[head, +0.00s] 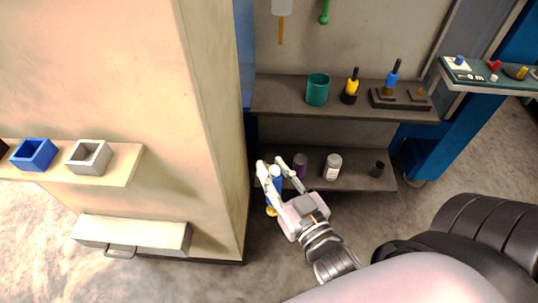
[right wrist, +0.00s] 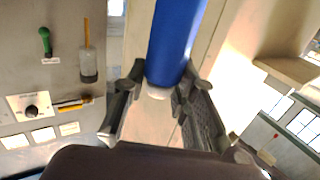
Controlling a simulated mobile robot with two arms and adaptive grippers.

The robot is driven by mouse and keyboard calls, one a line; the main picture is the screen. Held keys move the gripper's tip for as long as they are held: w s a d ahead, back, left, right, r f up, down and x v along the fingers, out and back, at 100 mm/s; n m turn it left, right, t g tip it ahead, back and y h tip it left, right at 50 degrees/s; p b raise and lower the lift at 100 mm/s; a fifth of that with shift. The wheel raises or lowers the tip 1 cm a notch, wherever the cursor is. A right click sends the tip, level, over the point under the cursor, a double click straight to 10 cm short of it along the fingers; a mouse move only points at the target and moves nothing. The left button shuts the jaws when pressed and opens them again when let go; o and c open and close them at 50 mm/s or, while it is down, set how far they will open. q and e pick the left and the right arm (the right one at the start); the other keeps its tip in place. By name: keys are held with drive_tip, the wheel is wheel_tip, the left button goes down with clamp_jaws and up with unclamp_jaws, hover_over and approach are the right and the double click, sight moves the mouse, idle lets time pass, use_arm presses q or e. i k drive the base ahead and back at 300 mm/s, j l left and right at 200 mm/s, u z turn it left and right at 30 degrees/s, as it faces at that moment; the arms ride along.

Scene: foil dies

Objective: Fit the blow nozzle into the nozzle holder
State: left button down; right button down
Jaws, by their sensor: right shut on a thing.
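My right gripper (head: 276,167) is shut on a blue cylindrical thing, seemingly the blow nozzle (head: 274,178). It is held in front of the shelf unit, with a brass-coloured end (head: 271,211) below the fingers. In the right wrist view the nozzle's blue body (right wrist: 176,40) and pale end (right wrist: 159,93) lie between the fingers (right wrist: 153,85). A dark block, probably the nozzle holder (head: 385,101), sits on the upper shelf at the right. A blue-topped tool (head: 392,76) stands at its middle, and a small brass-coloured spot shows at its right. My left gripper is out of view.
A green cup (head: 317,89) and a yellow tool in a black base (head: 351,87) stand on the upper shelf (head: 275,98). A purple can (head: 300,165), a white jar (head: 333,167) and a black cup (head: 377,169) are on the lower shelf. A beige pillar (head: 205,110) rises left of my gripper.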

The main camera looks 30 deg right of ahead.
sight(375, 173)
drive_tip(key=z, duration=1.45)
